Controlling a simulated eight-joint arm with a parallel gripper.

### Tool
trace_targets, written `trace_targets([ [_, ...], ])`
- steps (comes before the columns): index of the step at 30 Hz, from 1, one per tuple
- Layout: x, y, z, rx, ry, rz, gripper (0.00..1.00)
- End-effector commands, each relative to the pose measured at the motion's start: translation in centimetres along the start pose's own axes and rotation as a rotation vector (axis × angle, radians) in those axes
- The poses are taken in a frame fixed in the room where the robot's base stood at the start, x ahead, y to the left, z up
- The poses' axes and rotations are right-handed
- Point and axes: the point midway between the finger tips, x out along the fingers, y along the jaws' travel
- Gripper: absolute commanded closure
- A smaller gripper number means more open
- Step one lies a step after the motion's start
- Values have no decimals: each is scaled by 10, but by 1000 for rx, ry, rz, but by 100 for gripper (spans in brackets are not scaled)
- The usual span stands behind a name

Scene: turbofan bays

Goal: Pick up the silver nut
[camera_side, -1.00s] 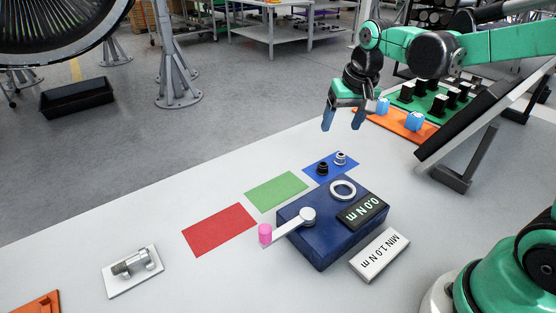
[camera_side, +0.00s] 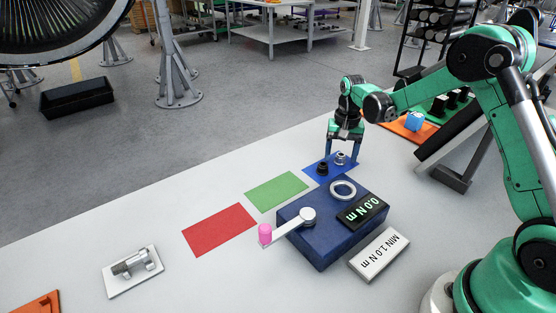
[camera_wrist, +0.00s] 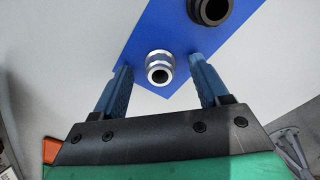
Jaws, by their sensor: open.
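The silver nut (camera_side: 340,158) stands on the blue mat (camera_side: 318,172), close to a black nut (camera_side: 322,168). In the wrist view the silver nut (camera_wrist: 159,68) shows as a ringed metal piece with a dark hole, and the black nut (camera_wrist: 209,10) is cut by the top edge. My gripper (camera_side: 342,158) is open and low over the blue mat. In the wrist view its blue fingers (camera_wrist: 159,75) are on either side of the silver nut, with a gap to each side. The fingers seem apart from both nuts.
A blue torque box (camera_side: 315,250) with a display, a white ring and a pink-tipped lever stands in front of the mat. Green (camera_side: 277,191) and red (camera_side: 218,230) mats lie to the left. A tilted dark panel (camera_side: 455,140) stands to the right.

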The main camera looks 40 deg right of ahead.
Motion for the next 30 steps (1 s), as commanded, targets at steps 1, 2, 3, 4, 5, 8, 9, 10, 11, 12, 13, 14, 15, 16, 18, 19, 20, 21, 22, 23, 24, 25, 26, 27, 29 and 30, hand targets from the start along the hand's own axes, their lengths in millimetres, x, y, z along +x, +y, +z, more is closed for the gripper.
trace_targets([
  [1,2,0,0,0,0,0,32],
  [2,2,0,0,-1,0,0,32],
  [3,2,0,0,-1,0,0,32],
  [4,2,0,0,-1,0,0,32],
  [5,2,0,0,-1,0,0,32],
  [8,2,0,0,-1,1,0,35],
  [9,2,0,0,-1,0,0,46],
  [10,2,0,0,-1,1,0,55],
  [11,2,0,0,-1,1,0,63],
  [12,2,0,0,-1,1,0,75],
  [13,2,0,0,-1,1,0,83],
  [14,2,0,0,-1,1,0,92],
  [15,2,0,0,-1,1,0,100],
  [16,2,0,0,-1,1,0,100],
  [18,2,0,0,-1,1,0,100],
  [19,2,0,0,-1,1,0,100],
  [20,2,0,0,-1,1,0,100],
  [21,2,0,0,-1,1,0,100],
  [22,2,0,0,-1,1,0,100],
  [23,1,0,0,-1,1,0,100],
  [24,1,0,0,-1,1,0,100],
  [25,0,0,0,-1,1,0,100],
  [26,-1,0,0,-1,1,0,100],
  [27,-4,0,0,-1,1,0,100],
  [29,-8,0,0,-1,1,0,100],
  [30,-13,0,0,-1,0,0,100],
])
